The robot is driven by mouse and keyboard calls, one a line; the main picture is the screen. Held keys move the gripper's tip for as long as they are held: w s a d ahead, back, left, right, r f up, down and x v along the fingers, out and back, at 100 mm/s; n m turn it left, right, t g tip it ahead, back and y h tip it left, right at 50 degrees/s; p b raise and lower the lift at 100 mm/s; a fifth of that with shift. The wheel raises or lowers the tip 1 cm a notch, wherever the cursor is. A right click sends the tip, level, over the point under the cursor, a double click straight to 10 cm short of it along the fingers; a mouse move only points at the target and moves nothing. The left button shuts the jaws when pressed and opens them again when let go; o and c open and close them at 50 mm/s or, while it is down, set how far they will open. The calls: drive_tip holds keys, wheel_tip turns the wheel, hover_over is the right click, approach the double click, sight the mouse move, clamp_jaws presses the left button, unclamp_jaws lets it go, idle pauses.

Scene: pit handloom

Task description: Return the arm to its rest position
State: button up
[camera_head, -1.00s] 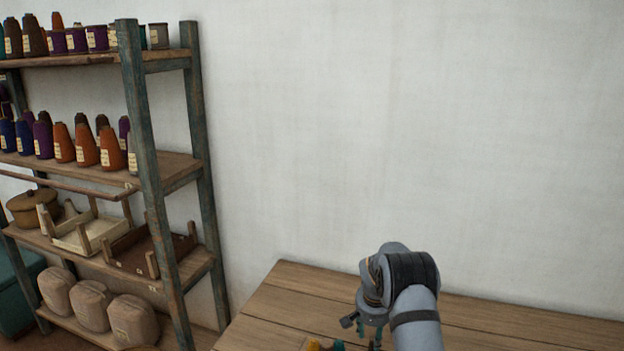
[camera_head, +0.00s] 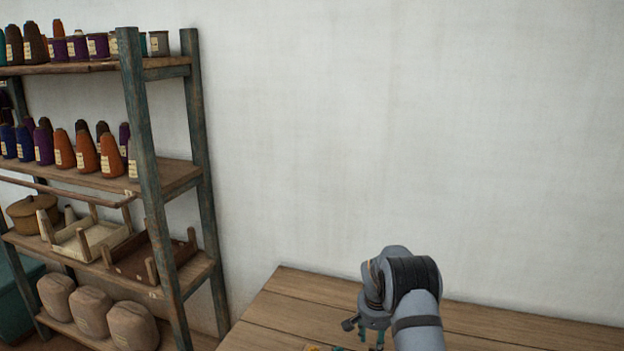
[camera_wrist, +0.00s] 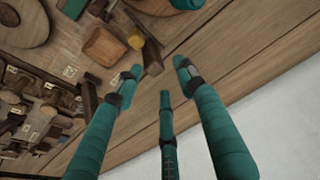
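My gripper (camera_head: 369,337) hangs from my grey arm over the wooden table (camera_head: 290,310), at the lower right of the head view. In the wrist view my gripper (camera_wrist: 157,78) has teal fingers spread apart, with nothing between them. The wooden surface shows behind the fingers there.
A shelf rack (camera_head: 150,180) with yarn cones, trays and bundles stands on the left. A pale wall (camera_head: 400,130) rises behind the table.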

sight(373, 346)
drive_tip(key=b+x, duration=0.1)
drive_tip(key=x, duration=0.1)
drive_tip(key=s+x, duration=0.1)
drive_tip(key=x, duration=0.1)
drive_tip(key=shift+a+f+b, duration=0.2)
drive_tip(key=shift+f+b, duration=0.2)
drive_tip(key=shift+s+a+r, duration=0.25)
drive_tip(key=shift+s+r, duration=0.05)
drive_tip(key=shift+s, duration=0.4)
